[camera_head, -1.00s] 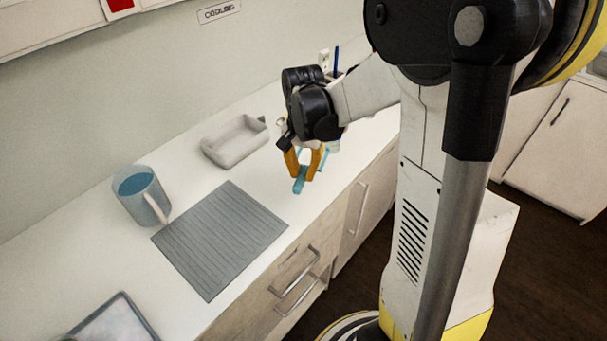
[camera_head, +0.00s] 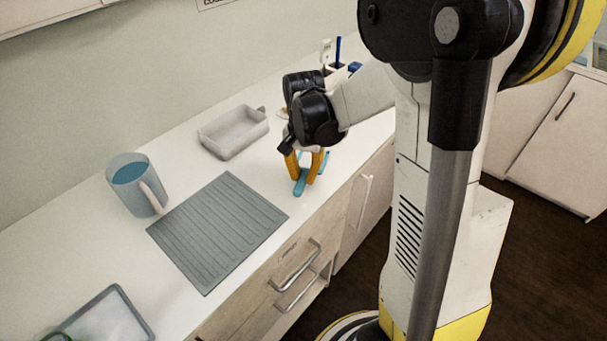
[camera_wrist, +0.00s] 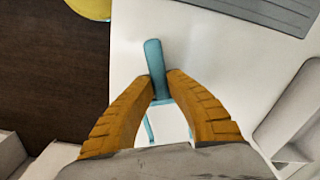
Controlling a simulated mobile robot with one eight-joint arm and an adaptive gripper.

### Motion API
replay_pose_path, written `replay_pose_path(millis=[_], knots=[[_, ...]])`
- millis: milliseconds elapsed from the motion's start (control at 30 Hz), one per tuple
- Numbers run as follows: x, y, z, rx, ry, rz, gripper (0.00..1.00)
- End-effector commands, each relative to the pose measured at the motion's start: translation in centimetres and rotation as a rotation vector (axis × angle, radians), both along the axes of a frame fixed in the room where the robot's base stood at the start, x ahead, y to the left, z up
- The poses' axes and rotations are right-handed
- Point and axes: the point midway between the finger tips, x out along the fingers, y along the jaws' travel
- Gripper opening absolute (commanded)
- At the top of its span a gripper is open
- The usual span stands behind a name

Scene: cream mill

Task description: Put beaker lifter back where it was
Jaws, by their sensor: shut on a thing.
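The beaker lifter (camera_head: 299,187) is a light blue tool with a flat handle. My gripper (camera_head: 305,170) has orange fingers and is shut on it, over the white counter near its front edge. In the wrist view the lifter's handle (camera_wrist: 154,60) sticks out beyond the fingertips of my gripper (camera_wrist: 160,85). Thin blue prongs run back between the fingers. Whether the lifter touches the counter I cannot tell.
On the counter (camera_head: 100,250) a grey ribbed mat (camera_head: 215,230) lies to the left of my gripper. A white tray (camera_head: 233,133) stands behind it. A jug with blue liquid (camera_head: 137,185) is at the left, and a grey-rimmed tray (camera_head: 110,318) is at the lower left. A pen holder (camera_head: 335,73) stands behind my arm.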

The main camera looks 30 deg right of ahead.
Motion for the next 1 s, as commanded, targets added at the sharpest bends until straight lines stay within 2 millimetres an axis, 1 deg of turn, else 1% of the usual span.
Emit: replay_pose_path(millis=[467,500,567,867,967,1000], knots=[[0.0,0.0,-1.1,0.000,0.000,0.000,0.00],[0.0,0.0,-1.1,0.000,0.000,0.000,0.20],[0.0,0.0,-1.0,0.000,0.000,0.000,0.39],[0.0,0.0,-0.9,0.000,0.000,0.000,0.39],[0.0,0.0,-0.3,0.000,0.000,0.000,0.39],[0.0,0.0,0.2,0.000,0.000,0.000,0.39]])
